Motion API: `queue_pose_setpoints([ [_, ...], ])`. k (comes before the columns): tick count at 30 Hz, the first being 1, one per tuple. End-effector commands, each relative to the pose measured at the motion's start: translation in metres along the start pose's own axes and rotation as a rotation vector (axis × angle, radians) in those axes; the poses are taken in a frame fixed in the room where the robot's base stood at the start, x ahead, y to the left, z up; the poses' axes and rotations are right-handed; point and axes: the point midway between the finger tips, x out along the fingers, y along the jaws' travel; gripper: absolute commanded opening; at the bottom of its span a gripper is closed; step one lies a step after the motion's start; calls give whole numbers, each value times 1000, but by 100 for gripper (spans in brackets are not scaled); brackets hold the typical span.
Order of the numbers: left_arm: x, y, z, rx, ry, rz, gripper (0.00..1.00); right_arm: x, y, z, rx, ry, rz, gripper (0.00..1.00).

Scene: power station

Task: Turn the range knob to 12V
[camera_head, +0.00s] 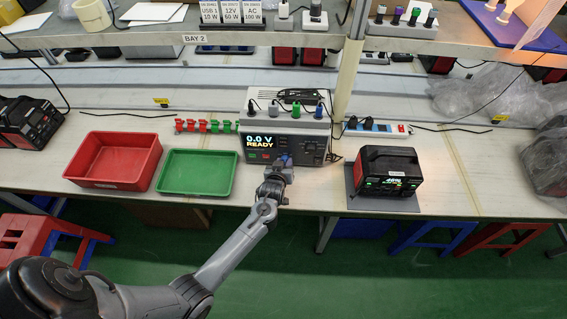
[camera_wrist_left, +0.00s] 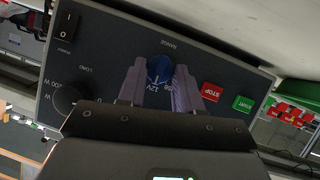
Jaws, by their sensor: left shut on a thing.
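The tester (camera_head: 312,128) is a grey box on the bench with a dark front panel; its display (camera_head: 259,141) reads "0.0 V READY". My left gripper (camera_head: 281,161) is at this panel, right of the display, and covers part of it. In the left wrist view the panel appears upside down. The blue range knob (camera_wrist_left: 159,68) sits between the two fingers of my left gripper (camera_wrist_left: 158,84), which are shut on it. A white pointer line shows on the knob, near the "12V" and "USB" labels; I cannot tell which it marks exactly. My right gripper is not in view.
In the left wrist view, the red STOP button (camera_wrist_left: 212,92) and green START button (camera_wrist_left: 244,104) lie right of the fingers; the load knob (camera_wrist_left: 67,97) and power switch (camera_wrist_left: 67,23) lie left. Red (camera_head: 117,183) and green (camera_head: 197,192) trays and a battery unit (camera_head: 388,163) flank the tester.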

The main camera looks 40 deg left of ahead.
Motion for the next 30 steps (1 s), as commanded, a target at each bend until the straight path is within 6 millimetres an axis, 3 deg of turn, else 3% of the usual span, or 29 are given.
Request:
queue_pose_setpoints([
  [6,0,0,2,0,-2,0,4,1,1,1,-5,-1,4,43],
  [7,0,0,2,0,-2,0,37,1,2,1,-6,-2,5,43],
  [12,0,0,1,-1,-2,0,60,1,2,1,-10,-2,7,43],
  [23,-4,0,0,-2,-1,0,60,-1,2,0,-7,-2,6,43],
  [30,-36,0,0,-2,-2,2,60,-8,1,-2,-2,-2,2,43],
])
